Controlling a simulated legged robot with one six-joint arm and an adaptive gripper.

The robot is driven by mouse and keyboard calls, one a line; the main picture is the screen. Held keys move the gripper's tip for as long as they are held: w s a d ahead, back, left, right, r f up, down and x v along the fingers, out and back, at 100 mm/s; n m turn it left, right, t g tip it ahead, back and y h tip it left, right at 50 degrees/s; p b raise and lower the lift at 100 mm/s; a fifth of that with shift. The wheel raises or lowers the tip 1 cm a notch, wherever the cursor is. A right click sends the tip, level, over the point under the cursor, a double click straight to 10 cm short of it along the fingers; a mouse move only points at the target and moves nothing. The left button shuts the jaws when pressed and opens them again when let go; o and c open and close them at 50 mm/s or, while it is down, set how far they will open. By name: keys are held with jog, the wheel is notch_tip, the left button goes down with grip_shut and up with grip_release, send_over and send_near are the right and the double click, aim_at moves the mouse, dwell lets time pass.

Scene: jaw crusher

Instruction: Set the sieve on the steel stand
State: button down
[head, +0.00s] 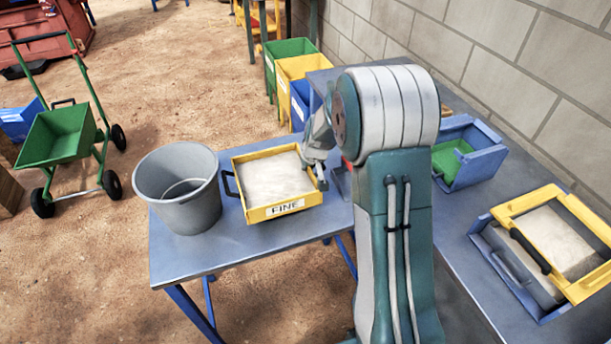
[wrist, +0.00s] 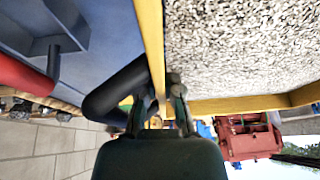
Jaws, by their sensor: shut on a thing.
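A yellow-framed sieve (head: 283,212) labelled FINE, with a pale grainy fill, is over the left part of the grey metal table. A black handle shows on its left side. My gripper (head: 321,178) is at its right side. In the wrist view my gripper (wrist: 165,100) is shut at the yellow rim beside a black handle (wrist: 112,92); which of these lies between the fingers is partly hidden. The grainy fill (wrist: 235,50) looks level there. I cannot tell whether the sieve touches the table. I cannot clearly pick out the steel stand; my arm hides part of the table.
A grey bucket (head: 180,205) stands close left of the sieve. A second yellow frame (head: 520,205) sits tilted on a blue-grey box at the right. A blue tray with green inside (head: 485,160) is by the block wall. Green, yellow and blue bins stand behind.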

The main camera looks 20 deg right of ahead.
aim_at(306, 175)
jog(key=shift+w+d+f, duration=0.2)
jog(key=shift+w+f, duration=0.7)
jog(key=shift+f, duration=1.6)
jog(key=shift+f, duration=0.1)
jog(key=c, duration=0.8)
grip_release()
